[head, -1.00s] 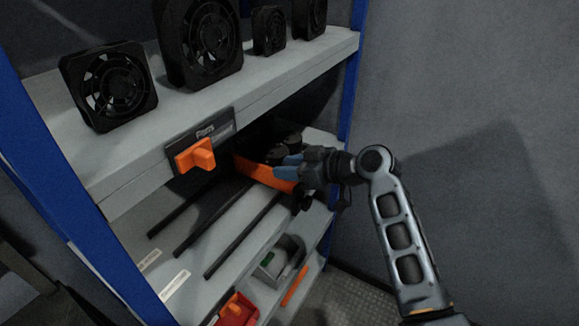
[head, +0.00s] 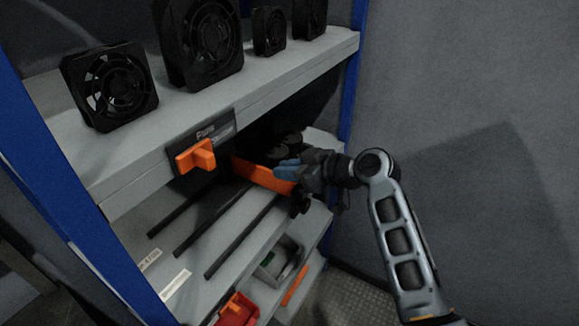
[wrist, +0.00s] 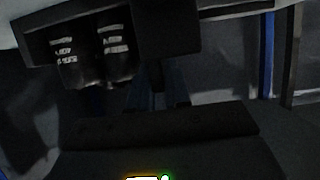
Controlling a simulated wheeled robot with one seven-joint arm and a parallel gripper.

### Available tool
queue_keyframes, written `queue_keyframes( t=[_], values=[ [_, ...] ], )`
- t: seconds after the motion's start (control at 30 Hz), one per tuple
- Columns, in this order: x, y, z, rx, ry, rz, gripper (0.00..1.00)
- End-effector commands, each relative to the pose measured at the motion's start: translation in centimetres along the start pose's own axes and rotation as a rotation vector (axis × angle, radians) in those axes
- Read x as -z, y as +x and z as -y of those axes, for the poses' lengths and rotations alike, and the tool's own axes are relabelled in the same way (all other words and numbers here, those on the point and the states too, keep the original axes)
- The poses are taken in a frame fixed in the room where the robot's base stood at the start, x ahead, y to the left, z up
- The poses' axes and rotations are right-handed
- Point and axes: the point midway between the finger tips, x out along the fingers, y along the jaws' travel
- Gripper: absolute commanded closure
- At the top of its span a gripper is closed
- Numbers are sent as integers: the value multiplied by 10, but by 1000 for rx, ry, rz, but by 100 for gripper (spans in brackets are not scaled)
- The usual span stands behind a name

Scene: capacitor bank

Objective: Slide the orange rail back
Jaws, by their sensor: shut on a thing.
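The orange rail (head: 258,174) runs across the front of the middle shelf, below the upper shelf's edge. Its left end goes into shadow under the label plate, and its right end is at my fingers. My gripper (head: 284,169), with blue fingertips, is shut on the rail near its right end in the head view. In the wrist view my gripper (wrist: 165,92) shows only dimly, and the exact contact is too dark to make out. Two dark cylinders with pale bands (wrist: 92,55) stand beyond it there.
An orange knob (head: 195,156) sticks out from a label plate on the upper shelf. Several black fans (head: 108,88) stand above. Dark strips (head: 225,215) cross the middle shelf. A red bin (head: 237,311) and a grey bin (head: 277,262) are below. Blue posts (head: 350,75) edge the rack.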

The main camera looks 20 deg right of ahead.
Motion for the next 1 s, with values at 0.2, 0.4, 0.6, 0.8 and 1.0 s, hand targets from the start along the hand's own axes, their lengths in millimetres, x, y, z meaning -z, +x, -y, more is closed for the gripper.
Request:
queue_keyframes(
  t=[0.2,0.4,0.6,0.8,1.0],
  values=[
    [0,-1,48,6,0,2,100],
    [1,-1,103,7,-1,2,100],
    [1,-1,148,5,0,2,100],
    [0,-1,174,4,1,2,100],
    [0,0,180,1,1,1,100]
  ],
)
